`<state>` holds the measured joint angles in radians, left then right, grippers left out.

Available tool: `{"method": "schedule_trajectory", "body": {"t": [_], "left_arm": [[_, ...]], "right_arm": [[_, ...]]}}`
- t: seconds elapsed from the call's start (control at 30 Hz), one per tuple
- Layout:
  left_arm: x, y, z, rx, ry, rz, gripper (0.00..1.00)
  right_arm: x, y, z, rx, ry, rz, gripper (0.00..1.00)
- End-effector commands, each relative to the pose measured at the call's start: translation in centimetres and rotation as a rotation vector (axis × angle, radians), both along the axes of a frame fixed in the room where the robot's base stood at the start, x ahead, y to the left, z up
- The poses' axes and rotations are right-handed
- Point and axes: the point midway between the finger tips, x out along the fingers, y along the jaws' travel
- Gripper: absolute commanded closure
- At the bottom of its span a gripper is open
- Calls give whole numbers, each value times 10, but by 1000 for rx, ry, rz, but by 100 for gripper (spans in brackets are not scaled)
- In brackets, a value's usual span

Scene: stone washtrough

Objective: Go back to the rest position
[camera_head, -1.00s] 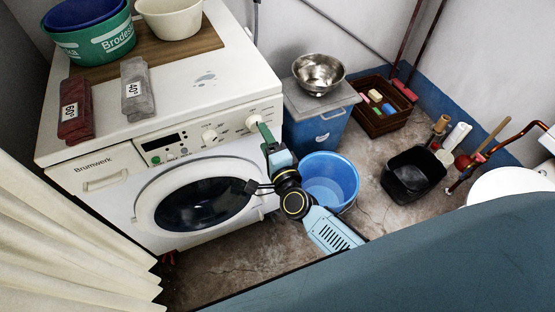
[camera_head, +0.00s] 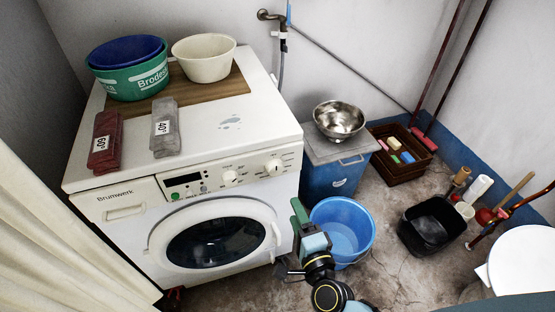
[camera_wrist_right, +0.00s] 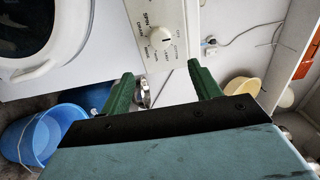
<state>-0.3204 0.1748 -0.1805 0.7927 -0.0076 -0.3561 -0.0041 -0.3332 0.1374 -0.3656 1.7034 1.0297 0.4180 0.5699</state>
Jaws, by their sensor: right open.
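My right gripper (camera_head: 298,212) has green fingers and hangs in front of the right side of the white washing machine (camera_head: 120,230), beside the blue bucket (camera_head: 366,222). It is apart from the machine's round knob (camera_head: 274,166). In the right wrist view the two green fingers of the right gripper (camera_wrist_right: 162,86) stand wide apart with nothing held between them. The knob (camera_wrist_right: 160,38) shows beyond them on the control panel. My left gripper is not in view.
A blue cabinet (camera_head: 325,180) bears a metal bowl (camera_head: 338,117). A wooden crate (camera_head: 398,172) and black basin (camera_head: 430,228) are on the floor.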

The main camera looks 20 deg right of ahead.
Motion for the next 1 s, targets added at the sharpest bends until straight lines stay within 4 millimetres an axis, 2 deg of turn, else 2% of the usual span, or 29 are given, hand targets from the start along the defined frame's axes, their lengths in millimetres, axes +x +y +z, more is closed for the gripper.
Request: {"method": "schedule_trajectory", "body": {"t": [0.17,0.27,0.37,0.47,0.57,0.67,0.7,0.8,0.9,1.0], "left_arm": [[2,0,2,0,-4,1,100],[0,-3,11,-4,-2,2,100],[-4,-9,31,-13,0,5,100],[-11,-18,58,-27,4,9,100],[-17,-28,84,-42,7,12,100],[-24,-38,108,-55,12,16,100],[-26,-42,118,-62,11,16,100],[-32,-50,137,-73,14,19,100],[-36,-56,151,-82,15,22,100],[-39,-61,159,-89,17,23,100]], "right_arm": [[0,0,-1,-11,7,3,37],[-4,1,-12,-86,46,26,37],[-15,2,-38,-259,139,91,37],[-43,-1,-80,-509,287,209,37],[-88,-11,-127,-761,453,371,37],[-149,-27,-166,-983,622,565,37],[-176,-35,-178,-1063,686,649,37],[-242,-54,-198,-1218,823,858,37],[-297,-71,-206,-1318,919,1035,37],[-335,-82,-208,-1376,978,1164,37]]}}
